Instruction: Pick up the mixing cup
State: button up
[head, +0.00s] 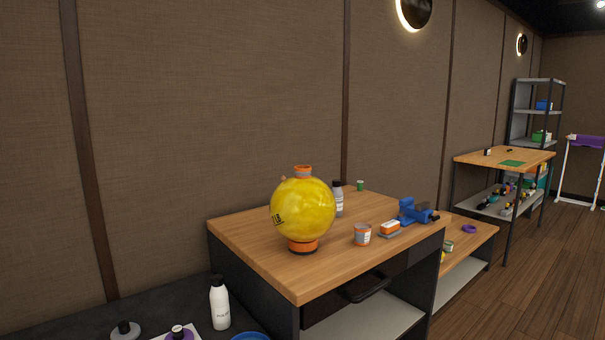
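A small grey cup with an orange marking, which looks like the mixing cup (362,235), stands upright on the wooden top of a cabinet (318,276). It is near the cabinet's front edge, to the right of a large yellow ball (302,208). The ball rests on an orange and black ring stand. The cup's inside is too small to make out. My gripper is not in view.
Right of the cup are an orange and white block (390,228) and a blue clamp-like tool (414,211). A grey bottle (337,198) and small green can (360,185) stand behind. A white bottle (219,303) stands lower left. Wooden floor (530,270) is clear at right.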

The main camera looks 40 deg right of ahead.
aim_at(362, 231)
jog(key=z, duration=1.45)
jog(key=i+j+z, duration=0.4)
jog(key=i+j, duration=0.2)
jog(key=i+j+z, duration=0.4)
jog(key=i+j, duration=0.2)
jog(key=j, duration=0.15)
